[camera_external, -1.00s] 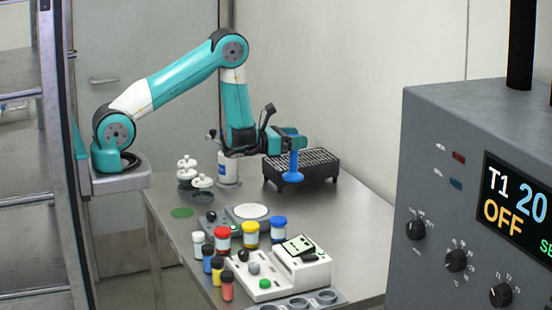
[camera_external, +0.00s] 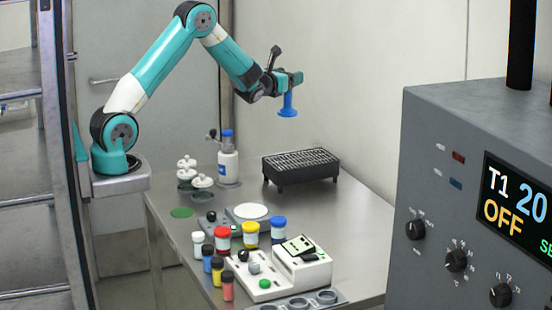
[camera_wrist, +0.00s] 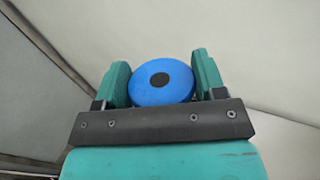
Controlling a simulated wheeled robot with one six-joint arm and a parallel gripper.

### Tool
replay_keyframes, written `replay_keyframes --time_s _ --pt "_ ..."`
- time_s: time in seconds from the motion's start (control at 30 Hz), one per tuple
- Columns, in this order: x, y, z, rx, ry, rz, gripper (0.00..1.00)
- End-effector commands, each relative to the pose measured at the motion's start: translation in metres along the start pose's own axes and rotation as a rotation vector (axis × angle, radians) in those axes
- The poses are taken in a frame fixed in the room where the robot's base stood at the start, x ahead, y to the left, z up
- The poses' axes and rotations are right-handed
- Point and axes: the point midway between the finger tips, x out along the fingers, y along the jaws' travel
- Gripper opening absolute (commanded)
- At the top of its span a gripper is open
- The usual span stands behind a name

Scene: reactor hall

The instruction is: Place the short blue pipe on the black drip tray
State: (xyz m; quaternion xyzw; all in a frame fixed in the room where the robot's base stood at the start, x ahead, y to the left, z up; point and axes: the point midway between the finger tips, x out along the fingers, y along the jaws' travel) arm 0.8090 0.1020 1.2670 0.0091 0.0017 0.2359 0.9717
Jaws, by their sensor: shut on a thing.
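The short blue pipe (camera_external: 288,104) hangs upright from my gripper (camera_external: 290,80), its flared foot pointing down. In the wrist view the pipe's round blue end (camera_wrist: 162,80), with a dark centre, sits between the two green fingers of my gripper (camera_wrist: 162,82). My gripper is shut on it. The black drip tray (camera_external: 300,166), with a slotted top on short legs, stands at the back of the steel table. The pipe is held well above the tray's level, apart from it. The tray's top looks bare.
A white bottle with a blue cap (camera_external: 228,161) stands left of the tray, near lidded white pots (camera_external: 187,165). Several coloured jars (camera_external: 250,233) and a white device (camera_external: 300,266) fill the front. The steel table (camera_external: 345,215) is clear at right.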

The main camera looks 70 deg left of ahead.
Motion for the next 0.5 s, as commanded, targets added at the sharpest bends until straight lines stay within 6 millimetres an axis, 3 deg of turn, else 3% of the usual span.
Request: replay_keyframes --time_s 0.03,0.1,0.23,0.37,0.5 --pt "0.005 0.009 0.016 -0.005 -0.005 0.028 0.07" --pt "0.009 0.017 0.027 -0.012 -0.005 0.055 0.07" --pt "0.013 0.025 0.032 -0.018 -0.001 0.082 0.07" --pt "0.013 0.026 0.009 -0.016 0.006 0.086 0.07" --pt "0.013 0.025 -0.031 -0.014 0.008 0.085 0.07"
